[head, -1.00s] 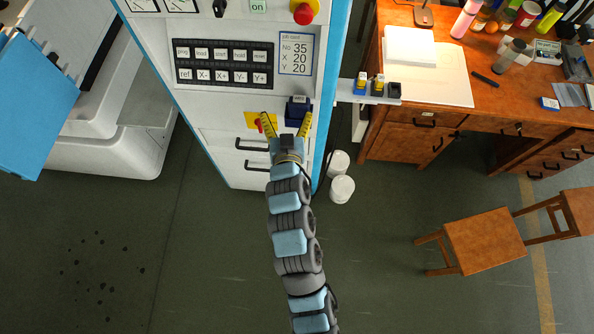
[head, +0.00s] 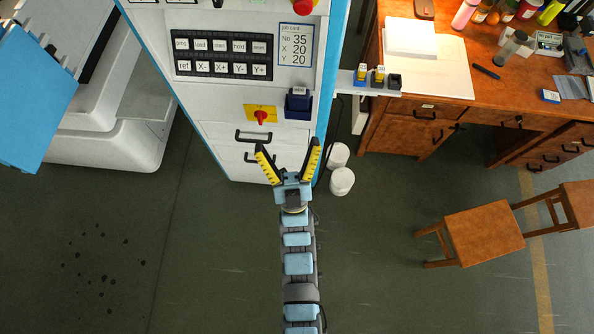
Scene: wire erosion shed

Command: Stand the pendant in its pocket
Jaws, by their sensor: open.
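A dark blue box-like thing (head: 299,106) with a small pale label at its top is on the machine's front, right of the red knob. It looks like the pocket with the pendant in it, but I cannot clearly tell the two apart or see how deep the pendant sits. It looks upright. My gripper (head: 288,160) is open and empty, its yellow fingers spread wide. It is below the dark blue thing in the picture, clear of it. No loose pendant shows elsewhere.
The red knob on a yellow plate (head: 261,117) and the drawer handles (head: 253,136) are close by. A side shelf (head: 345,82) holds small blue, yellow and black items. White tubs (head: 342,181) stand on the floor. A desk (head: 450,90) and chair (head: 484,229) are right.

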